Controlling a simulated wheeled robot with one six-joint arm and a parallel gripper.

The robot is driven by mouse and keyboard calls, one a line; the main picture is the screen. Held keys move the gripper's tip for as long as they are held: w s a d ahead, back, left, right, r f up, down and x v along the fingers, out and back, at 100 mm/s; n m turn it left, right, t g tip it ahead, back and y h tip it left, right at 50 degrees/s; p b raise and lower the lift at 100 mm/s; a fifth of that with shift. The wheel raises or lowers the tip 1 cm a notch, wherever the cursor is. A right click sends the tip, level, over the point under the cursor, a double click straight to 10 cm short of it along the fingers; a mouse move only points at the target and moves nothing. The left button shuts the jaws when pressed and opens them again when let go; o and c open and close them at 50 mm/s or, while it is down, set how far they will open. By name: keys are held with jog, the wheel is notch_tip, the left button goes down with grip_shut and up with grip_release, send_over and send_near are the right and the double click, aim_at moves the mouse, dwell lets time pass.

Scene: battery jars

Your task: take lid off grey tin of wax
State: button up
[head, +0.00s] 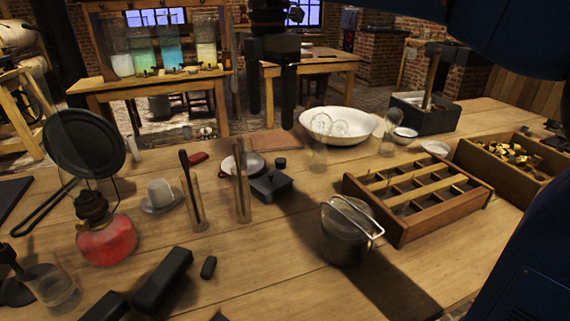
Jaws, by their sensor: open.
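A round grey metal tin (345,240) with a wire handle stands upright on the near middle of the table. Its top looks covered, but the lid's edge is not clear. A small dark grey square box (271,189) with a knob on top sits farther back; I cannot tell for certain which of the two holds wax. My gripper (271,115) points down with its two dark fingers apart and nothing between them. It appears in the upper middle of the picture, above and apart from both containers.
Tall glass tubes (242,185) stand just left of the square box. A wooden compartment tray (415,225) lies right of the round tin, with a white basin (340,124) behind. A red oil lamp (105,235) and dark blocks (163,280) are at left.

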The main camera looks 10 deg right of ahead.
jog(key=w, duration=0.1)
send_over(271, 174)
jog(key=shift+n, duration=0.3)
notch_tip(271, 174, down, 11)
jog(key=shift+s, duration=0.15)
jog(key=shift+w+f, duration=0.2)
jog(key=shift+f, duration=2.85)
jog(key=c, duration=1.2)
jog(key=shift+o, duration=0.2)
jog(key=shift+r, duration=0.1)
